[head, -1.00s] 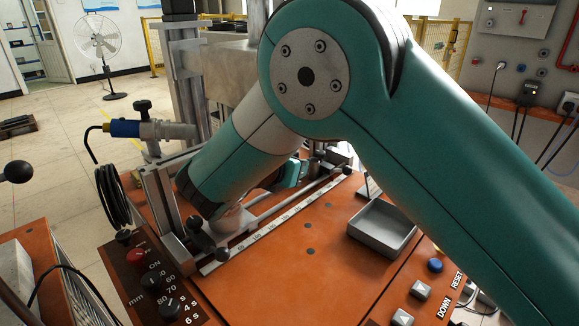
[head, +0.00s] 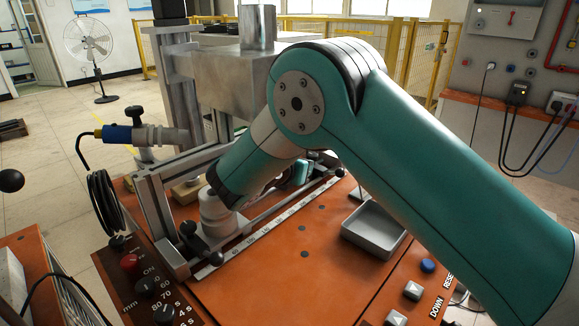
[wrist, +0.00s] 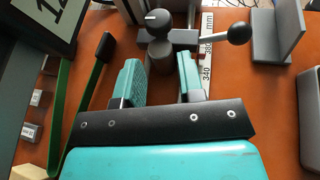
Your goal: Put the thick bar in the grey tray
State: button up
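The grey tray (head: 347,238) is a shallow, empty square box on the orange bench top, right of the ruler strip. A grey edge at the right of the wrist view (wrist: 312,112) may be part of it. I cannot make out the thick bar for certain; small grey blocks (wrist: 31,132) lie at the left of the wrist view. My gripper (wrist: 160,88) has its two teal fingers apart with nothing clearly held between them. Beyond the fingertips, a dark round clamp part shows. In the head view my arm hides most of the gripper.
A clamp with a black ball lever (wrist: 239,33) stands ahead of the fingers along the ruler strip (head: 283,217). Green tongs (wrist: 65,108) and a display (wrist: 35,35) are at left in the wrist view. An upright grey bracket (wrist: 283,32) stands at right. Bare orange surface lies around the tray.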

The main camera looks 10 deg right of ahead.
jog(key=shift+x, duration=1.8)
jog(key=shift+c, duration=0.5)
grip_shut()
jog(key=shift+s+a+r+p, duration=0.1)
jog(key=shift+s+a+p, duration=0.35)
jog(key=shift+a, duration=0.2)
jog(key=shift+s+a+p, duration=0.4)
jog(key=shift+s+a, duration=0.1)
jog(key=shift+a, duration=0.2)
jog(key=shift+s+a, duration=0.35)
jog(key=shift+a, duration=0.1)
jog(key=o, duration=0.5)
grip_release()
jog(key=shift+a, duration=0.15)
